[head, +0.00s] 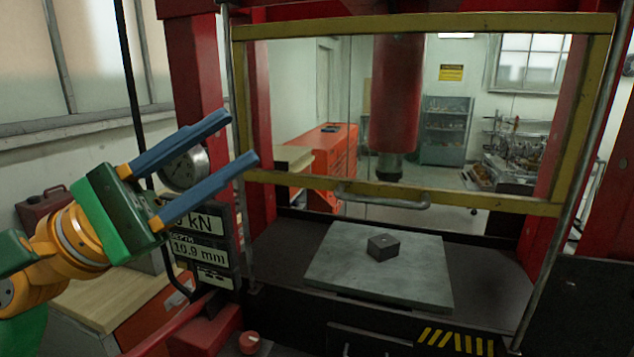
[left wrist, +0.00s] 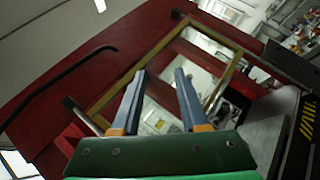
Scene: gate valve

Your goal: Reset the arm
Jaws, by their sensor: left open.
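My left gripper (head: 243,139) is in the left part of the head view, in front of the press's left column and the dial gauge. Its two blue fingers are apart, with nothing between them. In the left wrist view the open fingers (left wrist: 160,75) point toward the yellow-framed guard (left wrist: 208,28). My left arm comes in from the left edge, with orange and green links. My right gripper is in neither view.
A red press with a yellow-framed clear guard (head: 420,190) stands ahead, the guard raised above the bed. A dark block (head: 383,247) sits on a grey plate (head: 330,270) under the ram (head: 396,95). A display panel (head: 197,247) and gauge (head: 184,168) are close by the gripper.

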